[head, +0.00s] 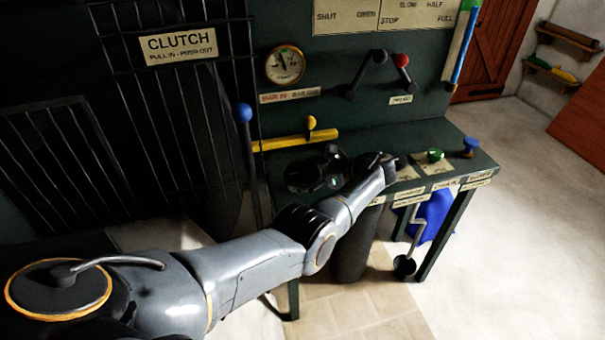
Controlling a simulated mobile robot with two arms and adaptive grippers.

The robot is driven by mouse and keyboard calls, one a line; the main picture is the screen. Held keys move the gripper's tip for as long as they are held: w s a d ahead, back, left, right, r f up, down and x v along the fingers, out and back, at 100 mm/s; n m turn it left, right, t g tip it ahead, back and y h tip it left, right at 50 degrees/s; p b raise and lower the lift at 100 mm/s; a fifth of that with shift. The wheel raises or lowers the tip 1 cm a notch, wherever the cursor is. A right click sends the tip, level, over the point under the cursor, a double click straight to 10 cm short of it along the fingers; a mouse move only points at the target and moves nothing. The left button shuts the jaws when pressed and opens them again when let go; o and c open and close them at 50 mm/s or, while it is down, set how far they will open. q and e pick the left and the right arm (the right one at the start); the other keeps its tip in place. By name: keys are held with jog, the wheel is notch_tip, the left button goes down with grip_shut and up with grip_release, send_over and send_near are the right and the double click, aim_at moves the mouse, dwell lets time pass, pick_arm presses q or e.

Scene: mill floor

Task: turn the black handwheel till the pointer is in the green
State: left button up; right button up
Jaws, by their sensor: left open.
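My left arm comes in from the lower left and reaches over the green bench. My left gripper (318,170) is a dark shape with a small green light, low over the left part of the bench top, and is open. I cannot clearly tell the black handwheel from the dark gripper parts there, nor whether they touch. A round gauge (285,65) with a pale face and a thin pointer is on the green panel behind. The pointer stands roughly upright; I cannot make out a green band at this size. My right gripper is out of view.
A blue-knobbed lever (243,114) and a yellow bar (295,141) stand left of and behind the gripper. A green knob (435,155) and a blue knob (470,146) are on the bench's right. A crank (405,265) hangs below the front edge. Open floor lies right.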

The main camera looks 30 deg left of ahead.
aim_at(303, 171)
pick_arm(q)
notch_tip(303, 171, up, 10)
dwell(0.6)
